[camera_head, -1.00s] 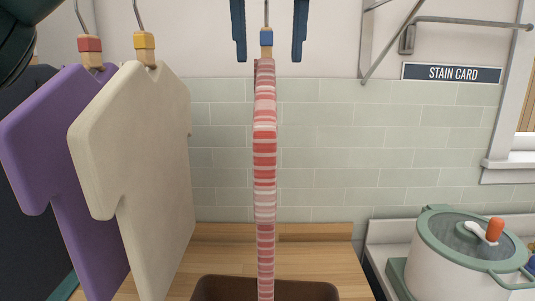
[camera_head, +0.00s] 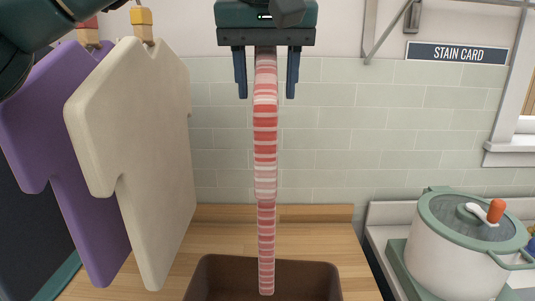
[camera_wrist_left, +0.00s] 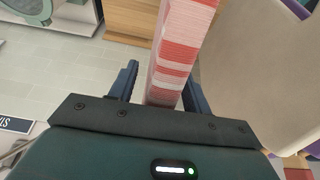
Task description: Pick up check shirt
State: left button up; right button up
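The red-and-white patterned shirt (camera_head: 265,150), seen edge-on as a narrow strip, hangs in the middle of the head view. Its face is not visible there, so I cannot confirm a check pattern. My left gripper (camera_head: 266,95) points down over its top, with one finger on each side and gaps between fingers and cloth. In the left wrist view the shirt (camera_wrist_left: 185,35) passes between the open fingers (camera_wrist_left: 160,75). The shirt's hanger is hidden behind the gripper body. My right gripper is not visible.
A cream shirt (camera_head: 140,150) and a purple shirt (camera_head: 50,140) hang close on the left. A brown bin (camera_head: 225,275) stands below the patterned shirt on the wooden counter (camera_head: 325,213). A lidded pot (camera_head: 450,250) is at the right, under a STAIN CARD sign (camera_head: 456,53).

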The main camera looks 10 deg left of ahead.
pick_arm(q)
grip_shut()
dwell(0.3)
jog(key=shift+r, duration=0.1)
